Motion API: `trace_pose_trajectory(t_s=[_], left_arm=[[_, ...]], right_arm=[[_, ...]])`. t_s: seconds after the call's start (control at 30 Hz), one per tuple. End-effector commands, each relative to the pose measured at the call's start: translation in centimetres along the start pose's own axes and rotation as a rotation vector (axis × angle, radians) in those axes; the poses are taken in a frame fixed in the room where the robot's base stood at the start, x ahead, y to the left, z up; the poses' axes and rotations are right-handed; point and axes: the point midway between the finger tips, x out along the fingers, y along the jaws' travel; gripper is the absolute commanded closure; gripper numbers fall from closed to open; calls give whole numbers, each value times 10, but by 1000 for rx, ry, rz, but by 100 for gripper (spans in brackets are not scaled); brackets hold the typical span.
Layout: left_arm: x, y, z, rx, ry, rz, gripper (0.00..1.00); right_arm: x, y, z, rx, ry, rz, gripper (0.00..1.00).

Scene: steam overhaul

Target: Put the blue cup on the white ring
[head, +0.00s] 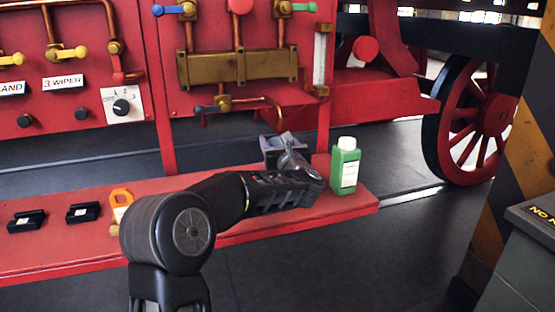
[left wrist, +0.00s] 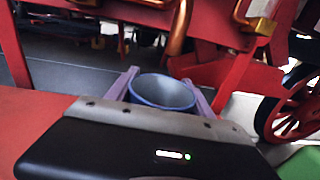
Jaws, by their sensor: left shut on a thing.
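The blue cup (left wrist: 162,94) shows in the left wrist view with its open rim up. It stands between the two purple-grey fingers of my left gripper (head: 284,149), which is shut on it. In the head view the gripper is over the right part of the red bench, near its back edge, and the cup is hard to make out there. I cannot tell whether the cup touches the bench. I see no white ring in either view. My right gripper is not in view.
A green bottle with a white cap (head: 345,166) stands on the red bench (head: 255,228) just right of the gripper. An orange-topped tag (head: 121,203) and two black blocks (head: 82,212) are at the left. A red panel with pipes and valves (head: 240,68) rises behind.

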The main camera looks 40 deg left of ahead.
Motion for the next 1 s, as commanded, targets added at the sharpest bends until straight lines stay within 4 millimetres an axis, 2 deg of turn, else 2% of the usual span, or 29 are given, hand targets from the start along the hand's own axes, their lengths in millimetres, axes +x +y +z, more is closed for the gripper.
trace_pose_trajectory(t_s=[0.33,0.8,0.83,1.0], left_arm=[[0,-1,-46,3,2,-1,90],[0,-1,-53,0,0,-1,90],[0,-1,-53,1,0,-1,39],[0,-1,-52,1,1,-1,25]], right_arm=[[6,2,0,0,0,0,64],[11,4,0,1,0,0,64],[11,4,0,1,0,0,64],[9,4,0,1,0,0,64]])
